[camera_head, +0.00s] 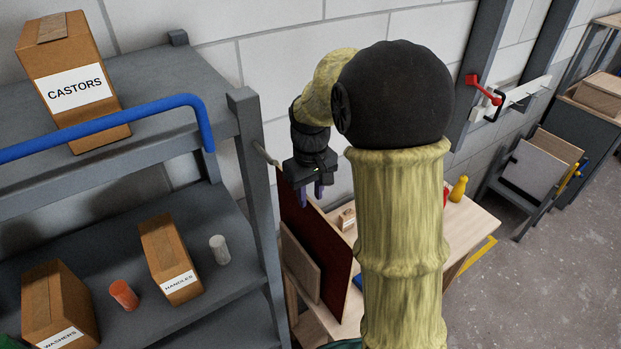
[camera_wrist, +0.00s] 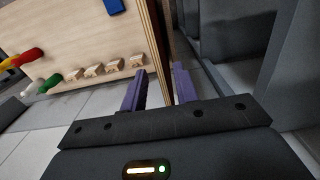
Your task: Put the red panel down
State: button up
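The red panel (camera_head: 325,248) is a dark red board standing on edge between the grey shelf rack and the light wood bench. Its lower edge is partly hidden by a beige board in front of it. My gripper (camera_head: 312,192) points down at the panel's top edge, near its far end. I cannot tell whether the panel's foot touches anything.
The bench (camera_head: 475,215) holds small wooden blocks (camera_wrist: 115,66), coloured bottles or handles and a blue piece (camera_wrist: 115,6). A beige board (camera_head: 300,262) stands close left of the panel. The shelf rack (camera_head: 250,150), with cartons, is close on the left. Open floor lies right.

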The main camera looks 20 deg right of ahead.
notch_tip(320, 180, up, 6)
jog(key=shift+b, duration=0.45)
jog(key=shift+w+f, duration=0.1)
dwell(0.3)
